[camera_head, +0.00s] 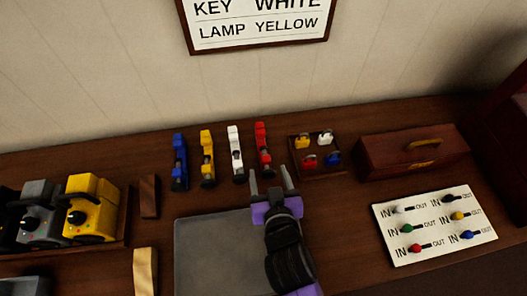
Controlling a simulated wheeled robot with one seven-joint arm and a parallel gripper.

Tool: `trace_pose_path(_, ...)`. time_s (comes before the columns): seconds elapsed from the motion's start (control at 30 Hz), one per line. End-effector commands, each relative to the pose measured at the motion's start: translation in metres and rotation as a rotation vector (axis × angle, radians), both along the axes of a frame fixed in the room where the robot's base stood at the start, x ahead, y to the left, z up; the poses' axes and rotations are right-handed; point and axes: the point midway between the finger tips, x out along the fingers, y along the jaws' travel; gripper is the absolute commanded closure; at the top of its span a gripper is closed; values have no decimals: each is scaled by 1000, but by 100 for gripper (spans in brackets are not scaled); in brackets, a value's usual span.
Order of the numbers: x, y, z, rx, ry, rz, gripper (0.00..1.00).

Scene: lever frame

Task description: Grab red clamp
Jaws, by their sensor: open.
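The red clamp (263,148) stands upright at the back of the wooden table, at the right end of a row of clamps. The white clamp (235,153) is just left of it, then the yellow clamp (207,157) and the blue clamp (180,161). My gripper (270,180) is open, its two grey fingers pointing toward the back of the table. The fingertips are close in front of the red clamp's lower end in the picture. Nothing shows between the fingers. I cannot tell the exact gap in depth.
A white switch panel (435,225) lies front right. A grey plate (215,250) lies below my arm. Yellow and grey devices (92,207) stand left.

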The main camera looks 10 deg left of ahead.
Motion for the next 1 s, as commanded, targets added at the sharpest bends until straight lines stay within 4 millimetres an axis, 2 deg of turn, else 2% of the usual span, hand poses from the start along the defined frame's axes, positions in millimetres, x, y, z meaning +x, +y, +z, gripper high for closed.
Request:
trace_pose_path(0.4, 46, 12, -19, 2, 0, -1, 38)
trace_pose_path(0.73, 53, 14, -22, 3, 0, -1, 38)
trace_pose_path(0.77, 53, 14, -22, 3, 0, -1, 42)
trace_pose_path(1.0, 52, 14, -22, 3, 0, 0, 89)
